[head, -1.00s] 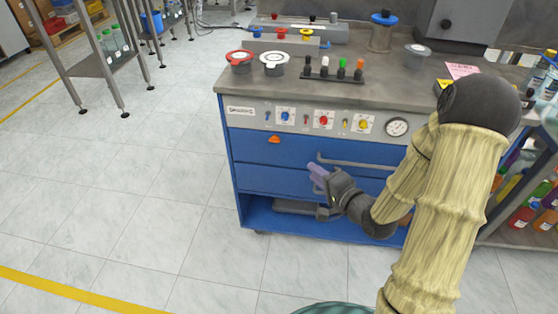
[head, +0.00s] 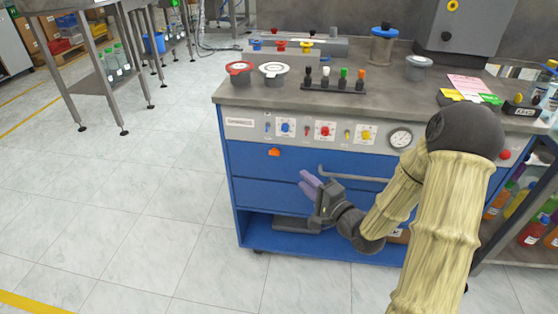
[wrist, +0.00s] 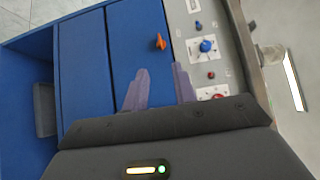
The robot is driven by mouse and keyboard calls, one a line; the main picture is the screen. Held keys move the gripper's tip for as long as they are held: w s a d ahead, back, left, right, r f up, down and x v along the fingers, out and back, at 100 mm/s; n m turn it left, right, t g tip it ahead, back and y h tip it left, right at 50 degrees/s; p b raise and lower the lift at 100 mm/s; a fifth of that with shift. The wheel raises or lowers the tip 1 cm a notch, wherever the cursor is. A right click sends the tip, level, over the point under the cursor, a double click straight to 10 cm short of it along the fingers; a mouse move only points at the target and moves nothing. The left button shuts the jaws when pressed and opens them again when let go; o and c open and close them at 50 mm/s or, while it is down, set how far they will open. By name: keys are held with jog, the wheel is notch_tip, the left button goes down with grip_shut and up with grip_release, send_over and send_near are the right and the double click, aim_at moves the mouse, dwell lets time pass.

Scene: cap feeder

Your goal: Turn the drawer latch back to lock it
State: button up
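The orange drawer latch (head: 273,152) sits on the blue top drawer front (head: 250,168) at its upper left. It lies roughly level. The latch also shows in the wrist view (wrist: 160,42), beyond the fingertips. The drawer front looks flush with the cabinet. My gripper (head: 307,184) is in front of the drawers, right of and below the latch, apart from it. In the wrist view its two purple fingers (wrist: 160,80) stand apart with nothing between them. The latch lies ahead of the gap between them.
A grey control panel (head: 240,123) with knobs runs above the drawer. A bar handle (head: 352,174) sticks out right of my gripper. The worktop (head: 390,108) above holds jars and a rack of capped pieces (head: 335,88).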

aim_at(277, 155)
jog(key=b+x, duration=0.3)
jog(key=x, duration=1)
grip_shut()
